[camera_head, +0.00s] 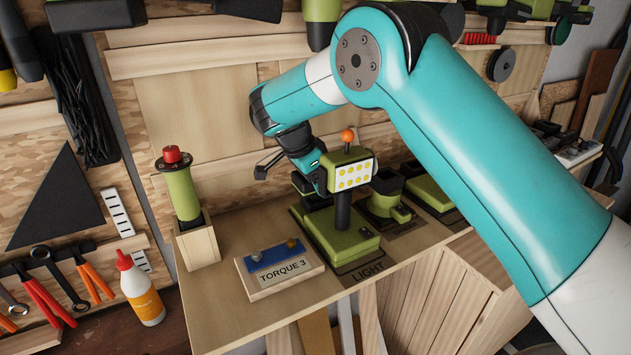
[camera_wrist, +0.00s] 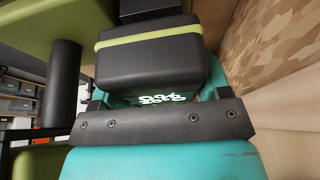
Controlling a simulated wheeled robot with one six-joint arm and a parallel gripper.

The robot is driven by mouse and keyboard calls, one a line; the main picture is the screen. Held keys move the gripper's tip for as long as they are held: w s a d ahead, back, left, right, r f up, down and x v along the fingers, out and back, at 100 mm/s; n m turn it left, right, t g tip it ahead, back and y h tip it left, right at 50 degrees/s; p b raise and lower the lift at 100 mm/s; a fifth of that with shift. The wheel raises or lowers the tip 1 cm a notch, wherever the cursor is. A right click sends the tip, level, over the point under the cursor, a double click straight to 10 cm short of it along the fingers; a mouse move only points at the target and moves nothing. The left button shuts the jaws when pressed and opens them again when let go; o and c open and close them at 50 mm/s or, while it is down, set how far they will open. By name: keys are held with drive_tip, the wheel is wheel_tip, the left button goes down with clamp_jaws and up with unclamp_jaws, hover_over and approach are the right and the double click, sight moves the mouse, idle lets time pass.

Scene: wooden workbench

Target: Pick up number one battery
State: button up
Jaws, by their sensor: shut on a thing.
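A black battery-like block with a lime stripe (camera_wrist: 150,68) fills the upper middle of the wrist view. In the head view the gripper is beside the green work light (camera_head: 351,176), whose yellow-dotted face is to the right. The block is mostly hidden there. In the wrist view the light's black handle (camera_wrist: 62,95) stands left of the block.
The light stands on a green base (camera_head: 340,240) by the "LIGHT" label. A "TORQUE 3" block (camera_head: 280,270) is in front to the left, and a green tool in a wooden holder (camera_head: 199,245) farther left. More green tools (camera_head: 388,195) stand to the right. The wall is close behind.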

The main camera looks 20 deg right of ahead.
sight(302, 191)
wheel_tip(302, 191, up, 3)
drive_tip(key=shift+f+p, duration=0.2)
drive_tip(key=shift+p, duration=0.3)
drive_tip(key=s+a+b, duration=0.1)
drive_tip(key=s+a+f+b, duration=0.1)
drive_tip(key=a, duration=0.1)
drive_tip(key=s+a+b, duration=0.1)
drive_tip(key=s+b, duration=0.1)
drive_tip(key=shift+a+f, duration=0.3)
drive_tip(key=s+a+b, duration=0.4)
drive_tip(key=s+a, duration=1.3)
drive_tip(key=a, duration=0.2)
drive_tip(key=shift+a+r, duration=0.3)
drive_tip(key=shift+a, duration=0.05)
